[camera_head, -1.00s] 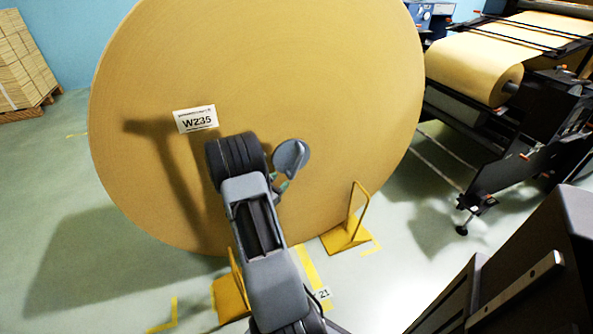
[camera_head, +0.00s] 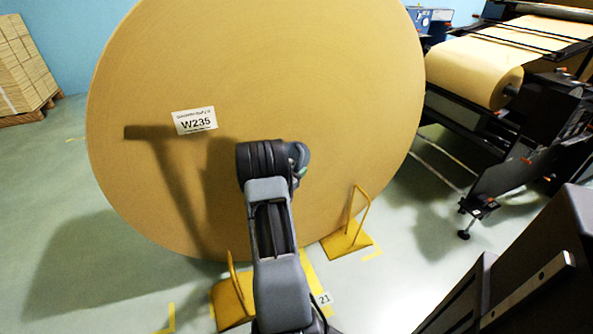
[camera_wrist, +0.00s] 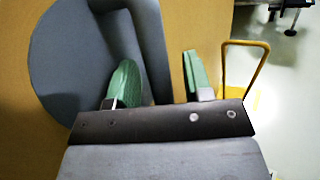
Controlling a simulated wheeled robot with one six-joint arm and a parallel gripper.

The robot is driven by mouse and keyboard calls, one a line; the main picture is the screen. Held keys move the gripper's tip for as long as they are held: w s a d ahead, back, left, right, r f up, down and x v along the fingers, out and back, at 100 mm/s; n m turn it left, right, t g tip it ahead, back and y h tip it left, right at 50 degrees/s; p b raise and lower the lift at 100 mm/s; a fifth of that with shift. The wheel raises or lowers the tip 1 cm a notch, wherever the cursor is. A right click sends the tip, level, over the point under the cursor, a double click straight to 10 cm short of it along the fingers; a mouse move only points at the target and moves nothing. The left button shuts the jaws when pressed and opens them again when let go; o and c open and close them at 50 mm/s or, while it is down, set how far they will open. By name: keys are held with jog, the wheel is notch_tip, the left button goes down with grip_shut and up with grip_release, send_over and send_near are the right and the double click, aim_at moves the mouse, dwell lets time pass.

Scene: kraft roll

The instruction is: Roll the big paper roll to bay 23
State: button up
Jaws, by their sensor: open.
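The big paper roll (camera_head: 330,75) stands upright on its curved edge, its flat tan face with the label W235 toward me. It also fills the left background of the wrist view (camera_wrist: 210,20). A yellow chock with a loop handle (camera_head: 347,243) is at its lower right. Another yellow chock (camera_head: 232,300) is at the lower left, partly behind my arm. My gripper (camera_wrist: 160,82) has its two green fingers apart with nothing between them. In the wrist view, the right chock's handle (camera_wrist: 225,68) is just right of the fingers, outside them.
A floor tag reading 21 (camera_head: 324,298) lies by yellow floor marks in front of the roll. A machine with a smaller paper roll (camera_head: 475,72) stands at the right. Stacked cartons (camera_head: 22,60) are at the back left. The floor at left is clear. No tag 23 shows.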

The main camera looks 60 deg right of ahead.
grip_shut()
dwell(0.3)
dwell(1.1)
